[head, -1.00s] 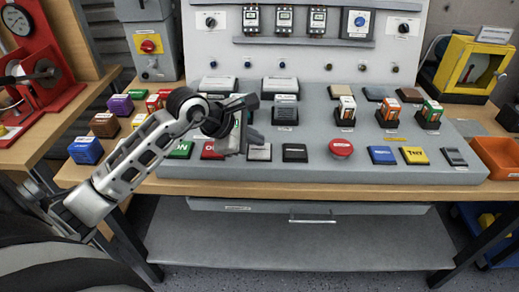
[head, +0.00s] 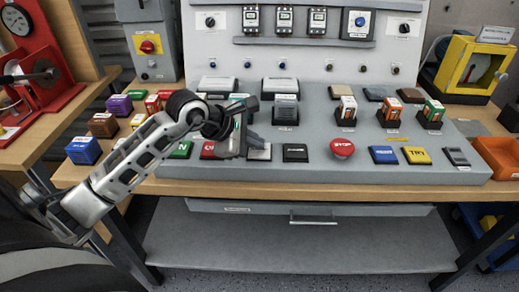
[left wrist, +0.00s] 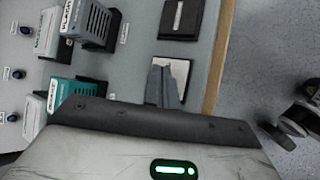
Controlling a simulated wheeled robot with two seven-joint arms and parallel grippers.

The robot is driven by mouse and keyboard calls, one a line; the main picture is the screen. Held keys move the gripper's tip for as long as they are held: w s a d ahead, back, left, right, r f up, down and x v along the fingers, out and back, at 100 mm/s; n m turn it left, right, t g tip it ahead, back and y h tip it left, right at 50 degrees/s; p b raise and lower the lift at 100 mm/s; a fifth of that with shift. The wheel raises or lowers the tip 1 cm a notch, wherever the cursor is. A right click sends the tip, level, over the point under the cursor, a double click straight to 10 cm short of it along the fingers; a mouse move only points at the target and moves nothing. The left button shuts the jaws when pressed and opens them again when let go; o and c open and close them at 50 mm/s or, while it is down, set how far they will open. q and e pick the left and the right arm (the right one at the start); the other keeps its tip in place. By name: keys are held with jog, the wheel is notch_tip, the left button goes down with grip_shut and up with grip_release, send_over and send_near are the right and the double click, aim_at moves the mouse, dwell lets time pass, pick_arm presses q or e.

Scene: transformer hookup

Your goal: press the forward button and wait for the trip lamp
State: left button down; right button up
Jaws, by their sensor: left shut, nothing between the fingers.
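My left gripper (head: 243,141) is shut and empty over the front button row of the sloped grey console (head: 330,178). In the left wrist view its fingertips (left wrist: 164,82) lie over a pale square button (left wrist: 178,72), which they partly cover. That pale button (head: 259,153) also shows in the head view. I cannot tell whether the fingers touch it. A black button (head: 295,153) sits to its right. The labels are too small to tell which button is forward. Small dark lamps (head: 282,65) line the back panel; none is clearly lit. My right gripper is not in view.
A red mushroom button (head: 342,148), a blue button (head: 383,155) and a yellow button (head: 416,155) stand farther right. Upright blocks (head: 346,112) stand behind them. Coloured blocks (head: 84,150) lie left of the console, and an orange bin (head: 498,155) is at right.

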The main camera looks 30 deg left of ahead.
pick_arm(q)
jog(key=shift+f, duration=0.25)
dwell(0.4)
jog(key=shift+r, duration=0.85)
